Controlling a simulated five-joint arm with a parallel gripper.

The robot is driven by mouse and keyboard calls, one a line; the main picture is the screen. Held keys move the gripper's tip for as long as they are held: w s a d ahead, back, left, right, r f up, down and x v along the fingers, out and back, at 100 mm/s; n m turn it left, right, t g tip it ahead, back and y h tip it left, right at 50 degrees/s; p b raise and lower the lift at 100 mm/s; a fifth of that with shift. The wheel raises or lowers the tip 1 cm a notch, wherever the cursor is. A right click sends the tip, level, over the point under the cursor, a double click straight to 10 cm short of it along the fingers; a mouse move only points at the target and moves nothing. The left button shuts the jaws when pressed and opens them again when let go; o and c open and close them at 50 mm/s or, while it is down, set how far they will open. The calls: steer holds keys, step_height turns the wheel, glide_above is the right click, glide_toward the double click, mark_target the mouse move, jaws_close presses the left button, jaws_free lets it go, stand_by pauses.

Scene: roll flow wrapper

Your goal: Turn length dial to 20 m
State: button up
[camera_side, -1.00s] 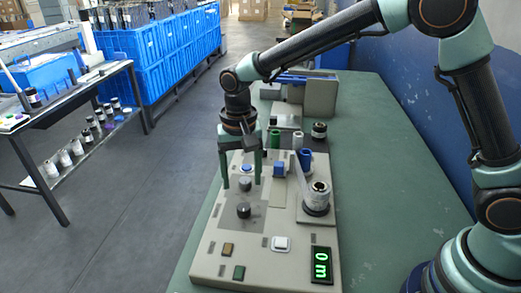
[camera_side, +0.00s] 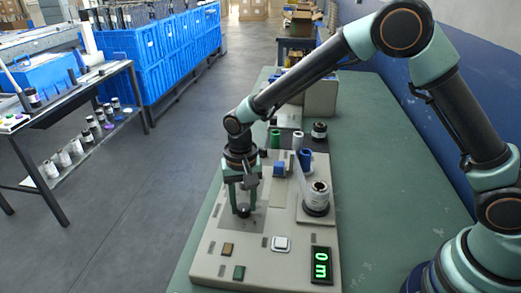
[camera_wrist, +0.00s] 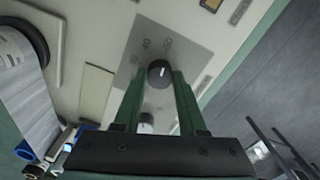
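The black round dial (camera_side: 242,212) sits on the beige control panel (camera_side: 213,250); in the wrist view the dial (camera_wrist: 159,73) shows a white pointer mark on its top. My gripper (camera_side: 244,206) is over it, pointing down. In the wrist view the fingertips of my gripper (camera_wrist: 159,74) stand on either side of the dial, with a small gap visible at each side. A second knob (camera_wrist: 146,122) shows between the fingers, partly covered; in the side view my gripper hides it. The green display (camera_side: 321,264) reads 0 m.
The green table (camera_side: 390,180) is clear to the right.

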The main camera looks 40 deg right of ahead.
jaws_close()
steer(key=n, duration=0.5)
steer(key=shift+n, duration=0.4)
steer(key=n, duration=1.2)
steer(key=shift+r+n, duration=0.1)
steer(key=shift+n, duration=0.2)
steer(key=n, duration=0.5)
steer(key=shift+n, duration=0.3)
